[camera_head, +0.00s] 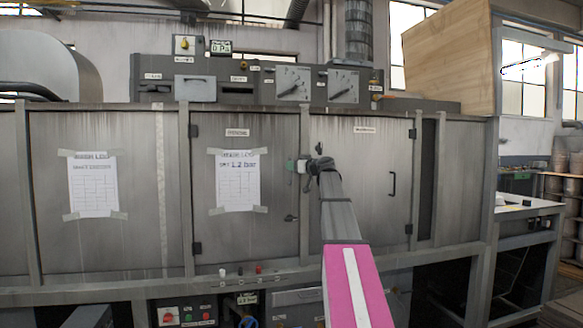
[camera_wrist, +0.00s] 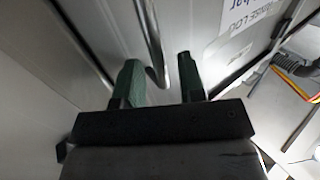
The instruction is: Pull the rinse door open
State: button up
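The rinse door (camera_head: 262,240) is the grey door left of centre, with a taped paper sheet (camera_head: 238,181) on it. It looks shut, with hinges on its left edge. My gripper (camera_head: 304,167) is at its right edge, and my arm partly hides that edge. In the wrist view my gripper (camera_wrist: 158,82) has two green fingers standing apart. The curved metal bar of the handle (camera_wrist: 153,45) shows between them, its bent lower end level with the fingertips. Gaps show on both sides of the bar; I cannot tell whether either finger touches it.
A neighbouring door (camera_head: 350,190) with its own dark handle (camera_head: 393,185) is to the right. A small latch (camera_head: 291,218) sits low on the rinse door. Below runs a ledge with small knobs (camera_head: 258,268). A sink-like counter (camera_head: 515,210) stands at the far right.

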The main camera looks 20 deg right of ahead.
jog(key=shift+w+a, duration=0.4)
jog(key=shift+w, duration=0.2)
